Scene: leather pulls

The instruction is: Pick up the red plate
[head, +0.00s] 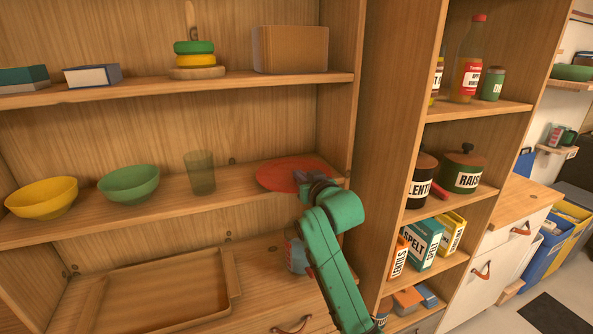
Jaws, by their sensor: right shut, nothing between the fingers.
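The red plate (281,175) lies flat on the middle shelf, at its right end near the upright panel. My right gripper (304,177) is shut and empty at the plate's right front part, overlapping it in the head view. I cannot tell whether the fingers touch the plate or hover over it. My green right arm comes up from the bottom and hides part of the plate's right front edge. My left gripper is not in view.
On the same shelf stand a clear tumbler (200,172), a green bowl (129,184) and a yellow bowl (42,197). A wooden tray (234,268) lies below. A can (297,256) stands beside my forearm. The cabinet upright (341,130) is close on the right.

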